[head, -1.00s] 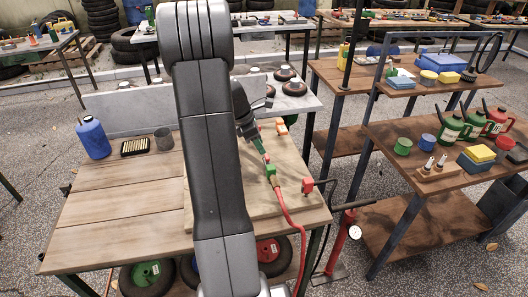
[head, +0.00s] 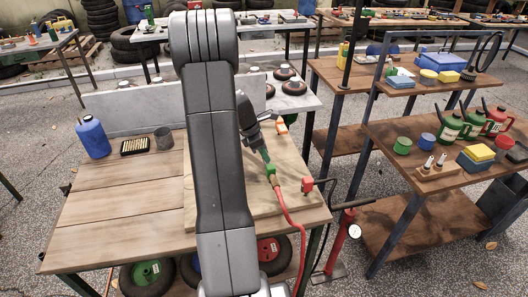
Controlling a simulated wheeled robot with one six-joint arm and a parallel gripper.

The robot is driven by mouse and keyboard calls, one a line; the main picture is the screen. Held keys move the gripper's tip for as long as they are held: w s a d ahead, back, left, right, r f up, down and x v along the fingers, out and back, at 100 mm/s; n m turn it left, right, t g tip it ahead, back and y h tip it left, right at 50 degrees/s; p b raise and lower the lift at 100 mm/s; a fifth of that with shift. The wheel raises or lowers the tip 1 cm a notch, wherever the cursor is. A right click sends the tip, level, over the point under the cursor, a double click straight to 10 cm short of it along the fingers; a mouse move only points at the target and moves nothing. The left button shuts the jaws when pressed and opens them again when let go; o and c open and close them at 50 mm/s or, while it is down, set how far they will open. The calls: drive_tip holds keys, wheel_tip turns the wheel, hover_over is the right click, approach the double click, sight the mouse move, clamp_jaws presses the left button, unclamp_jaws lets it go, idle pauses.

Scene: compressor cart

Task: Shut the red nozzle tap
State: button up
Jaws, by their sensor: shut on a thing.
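My gripper (head: 259,143) is over the wooden board (head: 292,204) at the right of the bench, partly hidden by my arm. It is shut on a slim green fitting (head: 271,170), which points down toward the board. A red hose (head: 290,222) with a red end joins the green fitting and drops over the bench's front edge. A separate red tap-like piece (head: 307,185) stands at the board's right edge, apart from my gripper, with a dark hose beside it. The lever positions are too small to tell.
An orange-and-white piece (head: 282,125) lies just behind my gripper. A blue bottle (head: 93,138), a brush (head: 135,147) and a grey cup (head: 164,139) stand at the bench's left. A red pump (head: 341,238) stands on the floor at right. The bench's front left is clear.

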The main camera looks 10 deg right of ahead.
drive_tip(key=m, duration=0.1)
drive_tip(key=m+g+p, duration=0.1)
drive_tip(key=m, duration=0.1)
drive_tip(key=shift+w+r+m+g, duration=0.1)
drive_tip(key=shift+w+m+g, duration=0.1)
drive_tip(key=shift+m+g, duration=0.1)
drive_tip(key=m, duration=0.2)
drive_tip(key=m+g+y+p, duration=0.1)
drive_tip(key=m, duration=0.1)
drive_tip(key=shift+w+d+m, duration=0.2)
drive_tip(key=shift+m, duration=0.1)
drive_tip(key=m, duration=0.2)
drive_tip(key=m+g+y, duration=0.1)
drive_tip(key=m, duration=0.1)
drive_tip(key=shift+w+d+m+y+p, duration=0.1)
drive_tip(key=shift+d+m+y+p, duration=0.05)
drive_tip(key=shift+m+y+p, duration=0.15)
drive_tip(key=shift+d+m+g+y, duration=0.15)
drive_tip(key=shift+m+y, duration=0.25)
drive_tip(key=shift+m, duration=0.7)
drive_tip(key=shift+d+m+g+y, duration=0.1)
drive_tip(key=shift+m+g+y, duration=0.25)
drive_tip(key=shift+m, duration=0.75)
drive_tip(key=o, duration=0.7)
